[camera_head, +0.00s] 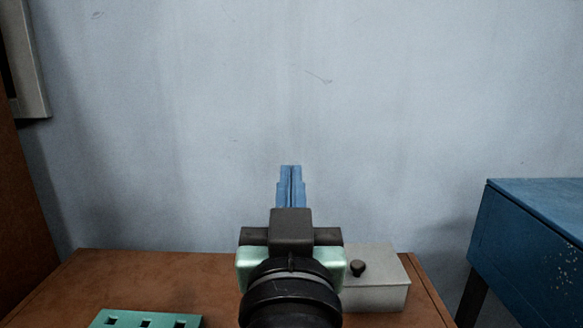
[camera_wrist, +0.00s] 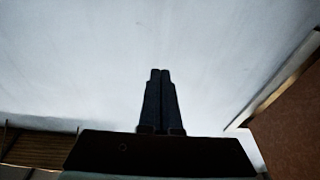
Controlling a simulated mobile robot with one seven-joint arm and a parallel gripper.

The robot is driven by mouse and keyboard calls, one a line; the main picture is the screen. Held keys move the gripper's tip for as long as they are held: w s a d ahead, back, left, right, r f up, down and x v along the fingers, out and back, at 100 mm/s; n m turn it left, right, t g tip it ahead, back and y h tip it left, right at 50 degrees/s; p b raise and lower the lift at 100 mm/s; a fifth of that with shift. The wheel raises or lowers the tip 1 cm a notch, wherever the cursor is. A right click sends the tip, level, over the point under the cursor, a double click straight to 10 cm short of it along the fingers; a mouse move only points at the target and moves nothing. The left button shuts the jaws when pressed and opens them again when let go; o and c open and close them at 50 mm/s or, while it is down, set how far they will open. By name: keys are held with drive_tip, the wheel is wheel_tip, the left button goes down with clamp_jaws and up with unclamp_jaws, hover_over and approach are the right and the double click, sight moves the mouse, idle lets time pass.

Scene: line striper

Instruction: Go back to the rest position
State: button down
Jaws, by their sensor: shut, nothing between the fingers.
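My gripper (camera_head: 291,170) is in the middle of the head view, raised above the brown table and pointing toward the wall. Its two blue fingers are together with nothing between them. In the wrist view my gripper (camera_wrist: 160,74) shows as two dark fingers closed side by side against the pale wall. My arm hides part of the table behind and below it.
The brown table (camera_head: 230,270) holds a grey box (camera_head: 380,290) with a dark knob, right of my arm, and a green plate with square holes (camera_head: 145,321) at front left. A blue table (camera_head: 535,240) stands right. The wall (camera_head: 180,120) is behind.

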drive_tip(key=s+r+t+b, duration=0.6)
drive_tip(key=s+r+t, duration=0.15)
drive_tip(key=s, duration=0.35)
wheel_tip(320, 180, up, 39)
drive_tip(key=p, duration=3.8)
drive_tip(key=shift+w+r+g+p, duration=0.15)
drive_tip(key=shift+g+p, duration=0.25)
drive_tip(key=shift+g, duration=0.05)
